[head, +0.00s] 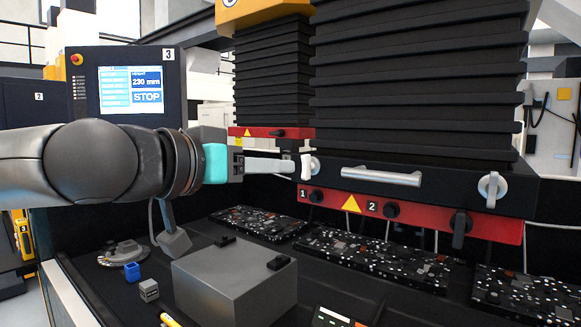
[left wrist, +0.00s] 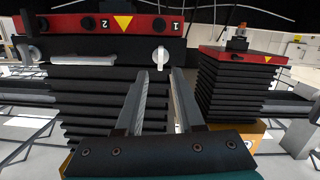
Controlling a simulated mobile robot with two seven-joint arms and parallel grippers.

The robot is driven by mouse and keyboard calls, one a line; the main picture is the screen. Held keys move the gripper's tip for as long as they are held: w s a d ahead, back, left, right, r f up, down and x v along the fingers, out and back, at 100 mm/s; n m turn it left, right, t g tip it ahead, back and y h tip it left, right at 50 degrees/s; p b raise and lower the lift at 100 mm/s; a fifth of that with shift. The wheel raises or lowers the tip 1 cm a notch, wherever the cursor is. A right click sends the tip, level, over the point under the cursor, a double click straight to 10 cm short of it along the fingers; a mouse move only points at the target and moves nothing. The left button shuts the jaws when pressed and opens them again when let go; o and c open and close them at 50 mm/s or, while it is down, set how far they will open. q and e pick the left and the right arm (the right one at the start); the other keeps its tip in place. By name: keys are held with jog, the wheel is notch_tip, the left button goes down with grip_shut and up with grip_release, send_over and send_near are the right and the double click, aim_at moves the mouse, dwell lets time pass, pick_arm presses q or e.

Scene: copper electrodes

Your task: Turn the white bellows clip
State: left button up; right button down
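A white bellows clip (head: 307,166) sits at the left end of the black frame under the large bellows. It also shows in the left wrist view (left wrist: 159,57), just beyond and between my fingertips. A second white clip (head: 492,188) is at the right end of the same frame; it shows at the left of the left wrist view (left wrist: 31,52). My left gripper (head: 290,165) reaches from the left with its fingertips close to the first clip. In the left wrist view its fingers (left wrist: 160,73) are apart with nothing between them. Contact cannot be told. My right gripper is not in view.
The large black bellows (head: 415,85) rises above a red numbered bar (head: 335,202) and a pale handle (head: 380,176). A smaller bellows (head: 272,80) stands behind. Below are a grey box (head: 235,285) and several speckled black slabs (head: 375,257). A screen panel (head: 130,80) stands behind my arm.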

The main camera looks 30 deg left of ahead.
aim_at(302, 168)
pick_arm(q)
jog(key=w, duration=0.1)
jog(key=w+p, duration=0.1)
jog(key=w, duration=0.1)
jog(key=shift+w+d+f, duration=0.2)
jog(key=shift+f, duration=0.05)
jog(key=w+p, duration=0.2)
jog(key=p, duration=0.1)
jog(key=shift+d, duration=0.1)
jog(key=shift+w+p, duration=0.2)
jog(key=shift+p, duration=0.1)
jog(key=shift+f, duration=0.2)
jog(key=shift+w+p, duration=0.3)
jog(key=shift+p, duration=0.15)
grip_shut()
